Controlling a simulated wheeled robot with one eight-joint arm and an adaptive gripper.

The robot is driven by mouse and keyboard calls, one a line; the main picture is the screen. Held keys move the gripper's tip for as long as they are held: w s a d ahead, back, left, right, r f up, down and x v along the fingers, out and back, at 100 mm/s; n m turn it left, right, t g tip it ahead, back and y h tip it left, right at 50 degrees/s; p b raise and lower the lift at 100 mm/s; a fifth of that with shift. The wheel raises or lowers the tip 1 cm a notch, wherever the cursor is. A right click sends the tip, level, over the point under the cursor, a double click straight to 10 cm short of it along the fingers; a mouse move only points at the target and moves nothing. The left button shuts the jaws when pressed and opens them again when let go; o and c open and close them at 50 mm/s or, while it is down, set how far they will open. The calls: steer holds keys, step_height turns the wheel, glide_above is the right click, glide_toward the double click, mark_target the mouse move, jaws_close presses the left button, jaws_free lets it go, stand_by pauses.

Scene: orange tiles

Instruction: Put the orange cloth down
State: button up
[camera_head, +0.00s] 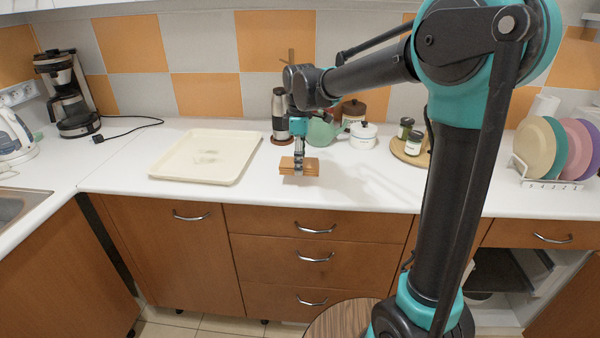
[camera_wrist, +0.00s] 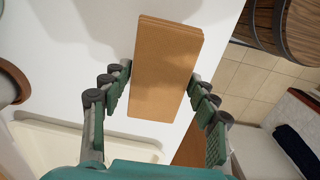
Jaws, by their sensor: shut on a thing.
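The orange cloth (camera_head: 299,166) is a folded, flat orange-brown block. In the head view it is at the front part of the white counter, right of the cream tray. My gripper (camera_head: 299,158) comes down on it from above. In the wrist view the cloth (camera_wrist: 166,65) lies between the two fingers of my gripper (camera_wrist: 160,85), which are shut on its long sides. I cannot tell whether the cloth touches the counter or hangs just above it.
The cream tray (camera_head: 205,157) lies left on the white counter (camera_head: 350,190). Behind my gripper stand a dark flask (camera_head: 279,112), a green teapot (camera_head: 322,132) and a white pot (camera_head: 363,137). A round board with jars (camera_head: 411,145) is to the right. Counter right of the cloth is clear.

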steer(key=shift+f, duration=2.1)
steer(key=shift+f, duration=0.1)
steer(key=o, duration=1.3)
step_height(320, 180, up, 12)
steer(key=shift+r, duration=0.15)
